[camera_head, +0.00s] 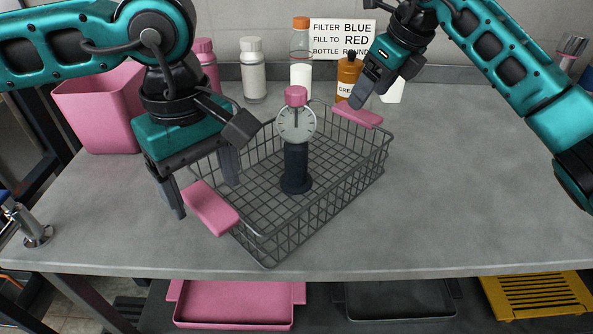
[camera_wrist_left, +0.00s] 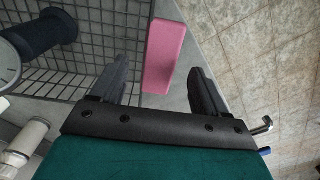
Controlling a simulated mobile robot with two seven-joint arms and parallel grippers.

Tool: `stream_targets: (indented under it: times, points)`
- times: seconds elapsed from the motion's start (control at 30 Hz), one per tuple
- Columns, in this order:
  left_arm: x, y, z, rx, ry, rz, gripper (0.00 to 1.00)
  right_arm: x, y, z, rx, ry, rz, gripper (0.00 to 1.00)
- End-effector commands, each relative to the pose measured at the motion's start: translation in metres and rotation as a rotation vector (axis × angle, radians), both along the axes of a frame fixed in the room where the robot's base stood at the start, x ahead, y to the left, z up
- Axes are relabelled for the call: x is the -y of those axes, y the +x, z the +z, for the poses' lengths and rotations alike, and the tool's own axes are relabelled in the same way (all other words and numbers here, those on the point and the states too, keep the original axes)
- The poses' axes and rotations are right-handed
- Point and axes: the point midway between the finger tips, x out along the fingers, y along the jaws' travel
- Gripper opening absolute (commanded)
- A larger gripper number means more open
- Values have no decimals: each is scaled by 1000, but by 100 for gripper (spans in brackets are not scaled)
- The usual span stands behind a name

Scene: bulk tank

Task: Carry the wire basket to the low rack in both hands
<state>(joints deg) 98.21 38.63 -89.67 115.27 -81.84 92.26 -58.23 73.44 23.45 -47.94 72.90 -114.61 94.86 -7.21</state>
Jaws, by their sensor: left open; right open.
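The wire basket (camera_head: 311,222) is dark grey mesh and sits on the grey bench top, with a pink grip on its left and right ends. My left gripper (camera_head: 202,186) is open above the near-left pink grip (camera_head: 211,208). In the left wrist view that grip (camera_wrist_left: 160,55) lies between the spread fingers of my left gripper (camera_wrist_left: 158,72), with a gap on each side. My right gripper (camera_head: 361,97) is open just above the far-right pink grip (camera_head: 357,116); its exact finger gap is hard to see. Which thing is the low rack is unclear.
A dark cylinder (camera_head: 295,167) with a round dial and pink cap stands in the basket. Bottles (camera_head: 253,75) and a pink bin (camera_head: 100,110) stand behind. Below the bench are a pink tray (camera_head: 233,313), a dark tray and a yellow slatted piece (camera_head: 537,294). The bench's right side is clear.

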Motion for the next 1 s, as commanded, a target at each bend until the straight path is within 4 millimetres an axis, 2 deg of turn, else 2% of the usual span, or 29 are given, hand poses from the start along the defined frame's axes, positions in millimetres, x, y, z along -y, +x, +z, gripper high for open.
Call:
stream_targets:
  times: [0.03,0.2,0.4,0.8,1.0]
  points:
    - [0,0,-11,-2,1,0,74,-3,2,-11,-4,0,0,74]
    - [0,-1,-40,-2,1,0,74,-12,10,-38,-2,1,0,74]
    - [0,0,-61,0,-1,1,74,-17,16,-56,-1,1,-1,74]
    - [0,0,-67,1,-1,1,74,-18,18,-62,1,-1,0,74]
    - [0,0,-67,1,-1,1,56,-18,18,-62,1,-1,0,56]
